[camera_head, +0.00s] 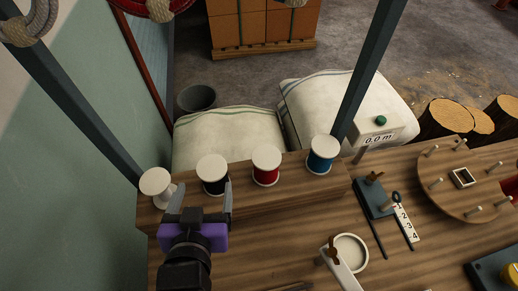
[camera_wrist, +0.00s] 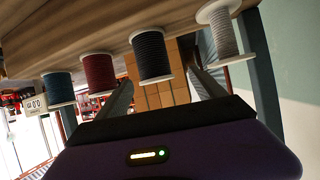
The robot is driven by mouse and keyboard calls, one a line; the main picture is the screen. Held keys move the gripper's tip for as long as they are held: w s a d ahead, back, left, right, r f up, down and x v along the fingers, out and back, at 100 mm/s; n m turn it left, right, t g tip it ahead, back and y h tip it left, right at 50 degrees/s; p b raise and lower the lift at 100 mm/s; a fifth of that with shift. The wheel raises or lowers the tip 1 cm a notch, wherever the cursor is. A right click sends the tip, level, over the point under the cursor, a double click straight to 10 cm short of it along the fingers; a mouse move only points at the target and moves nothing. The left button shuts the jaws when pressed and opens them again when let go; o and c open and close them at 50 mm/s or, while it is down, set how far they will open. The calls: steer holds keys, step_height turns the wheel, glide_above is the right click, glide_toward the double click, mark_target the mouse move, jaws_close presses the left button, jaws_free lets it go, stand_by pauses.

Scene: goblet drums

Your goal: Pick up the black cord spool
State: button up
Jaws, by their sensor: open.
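The black cord spool (camera_head: 213,186) stands upright on a raised wooden shelf, with a white disc on top. In the wrist view, which looks upside down, the black spool (camera_wrist: 153,54) appears ahead of the fingers and roughly between their lines. My gripper (camera_head: 203,186) is open and empty, just on the near side of the spool. In the head view, the right finger overlaps the spool's lower right edge and the left finger points at the gap between it and the white spool. I cannot tell whether the tips reach beside the spool.
A white spool (camera_head: 157,183) stands close on the left. A red spool (camera_head: 266,170) and a blue spool (camera_head: 322,157) stand to the right on the shelf (camera_head: 292,184). Dark posts rise behind the bench. A cup (camera_head: 349,250) and small tools lie on the right.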

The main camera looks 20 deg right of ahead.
mark_target(214, 183)
steer(key=shift+d+f+g, duration=0.4)
steer(key=shift+d+f, duration=0.15)
steer(key=shift+d, duration=0.05)
steer(key=shift+x, duration=0.95)
steer(key=p+x, duration=0.2)
steer(key=x, duration=0.3)
steer(key=shift+w, duration=0.3)
steer(key=c, duration=1.6)
